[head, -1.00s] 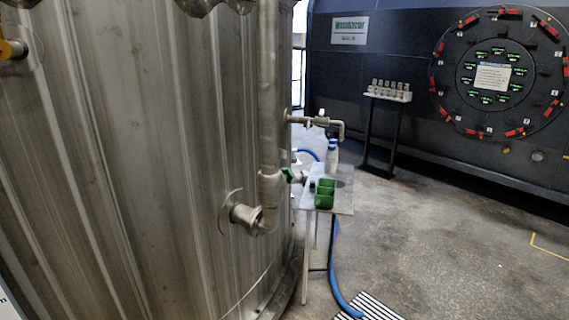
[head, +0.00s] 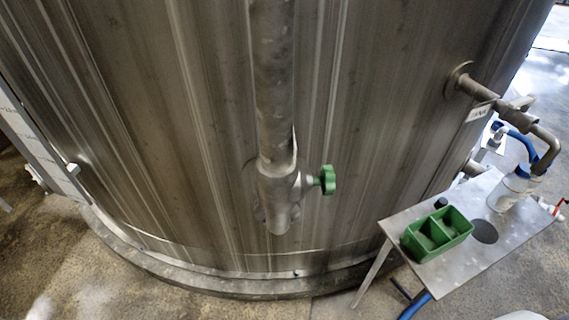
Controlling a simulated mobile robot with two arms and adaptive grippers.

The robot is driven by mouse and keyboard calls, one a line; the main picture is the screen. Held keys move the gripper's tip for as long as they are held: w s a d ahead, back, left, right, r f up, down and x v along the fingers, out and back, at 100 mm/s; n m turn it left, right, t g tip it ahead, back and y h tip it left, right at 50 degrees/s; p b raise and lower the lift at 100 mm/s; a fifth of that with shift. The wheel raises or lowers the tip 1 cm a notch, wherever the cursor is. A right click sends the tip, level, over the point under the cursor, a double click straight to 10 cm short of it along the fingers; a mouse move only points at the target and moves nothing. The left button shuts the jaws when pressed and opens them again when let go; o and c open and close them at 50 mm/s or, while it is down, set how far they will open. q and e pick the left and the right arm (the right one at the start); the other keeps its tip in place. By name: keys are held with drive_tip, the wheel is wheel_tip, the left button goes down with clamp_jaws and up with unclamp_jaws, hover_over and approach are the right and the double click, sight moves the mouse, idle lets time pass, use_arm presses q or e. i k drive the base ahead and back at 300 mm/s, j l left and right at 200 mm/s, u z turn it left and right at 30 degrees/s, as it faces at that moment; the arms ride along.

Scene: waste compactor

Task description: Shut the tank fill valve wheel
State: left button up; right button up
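A small green valve wheel (head: 327,180) sits on the right side of a valve body (head: 279,190) at the lower end of a vertical metal pipe (head: 272,80). The pipe runs down the front of a large ribbed steel tank (head: 180,130). The wheel is near the middle of the head view and faces right. Its open or shut setting cannot be told. Neither of my grippers shows in the head view.
A metal side table (head: 455,270) stands at the lower right with a green divided box (head: 437,233) and a white bottle (head: 514,187). A tap pipe (head: 510,118) juts from the tank above it. A blue hose (head: 415,307) runs below. Floor at lower left is clear.

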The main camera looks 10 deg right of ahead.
sight(326, 179)
drive_tip(key=l+u, duration=0.1)
drive_tip(key=l, duration=0.55)
drive_tip(key=k+l+u, duration=0.1)
drive_tip(key=l, duration=0.55)
